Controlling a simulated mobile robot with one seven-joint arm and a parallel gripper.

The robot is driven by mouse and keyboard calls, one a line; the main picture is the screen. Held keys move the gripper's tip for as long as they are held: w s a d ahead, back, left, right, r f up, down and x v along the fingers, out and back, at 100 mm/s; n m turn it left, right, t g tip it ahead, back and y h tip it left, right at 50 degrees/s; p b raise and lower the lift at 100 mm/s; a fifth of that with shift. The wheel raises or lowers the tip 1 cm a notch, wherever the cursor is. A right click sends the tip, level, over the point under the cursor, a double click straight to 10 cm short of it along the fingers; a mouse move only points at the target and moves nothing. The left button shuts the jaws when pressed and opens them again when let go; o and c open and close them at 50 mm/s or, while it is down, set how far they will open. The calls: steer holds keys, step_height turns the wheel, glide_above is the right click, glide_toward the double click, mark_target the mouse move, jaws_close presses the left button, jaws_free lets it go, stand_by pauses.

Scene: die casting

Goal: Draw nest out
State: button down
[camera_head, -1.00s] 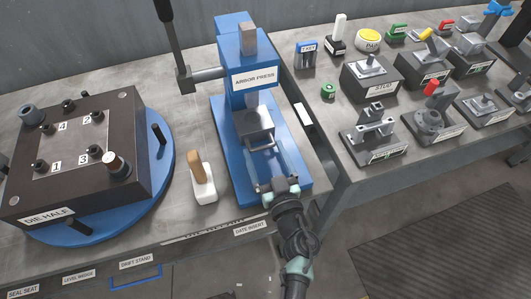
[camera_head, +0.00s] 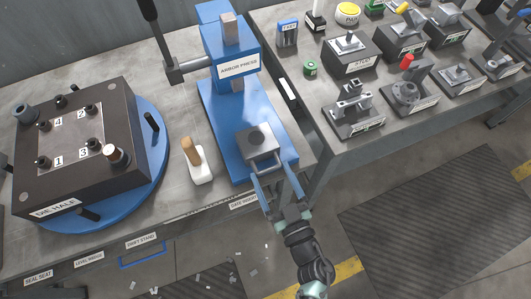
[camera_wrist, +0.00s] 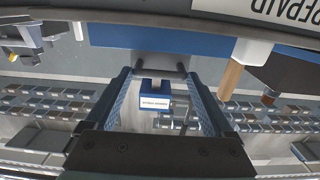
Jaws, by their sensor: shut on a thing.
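The nest (camera_head: 256,140) is a grey block with a dark round hole in its top and a bar handle on its near side. It sits on the blue base of the arbor press (camera_head: 228,97), in front of the ram and near the base's front end. My gripper (camera_head: 267,171) reaches in from the front edge and is shut on the nest's handle, its two blue fingers at the handle's sides. In the wrist view my gripper (camera_wrist: 160,80) shows both fingers, with a dark bar between their far ends. The nest's block cannot be made out clearly there.
A wooden-handled tool (camera_head: 193,160) on a white base stands left of the press. The die half (camera_head: 75,150) sits on a blue round plate further left. A second table (camera_head: 318,130) at the right holds several labelled fixtures. A small green can (camera_head: 310,68) stands near its edge.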

steer(key=shift+s+f, duration=0.15)
steer(key=shift+s, duration=0.05)
jaws_free()
steer(key=shift+s+d, duration=0.1)
steer(key=b+v, duration=0.1)
steer(key=v, duration=1.2)
steer(key=shift+r, duration=0.2)
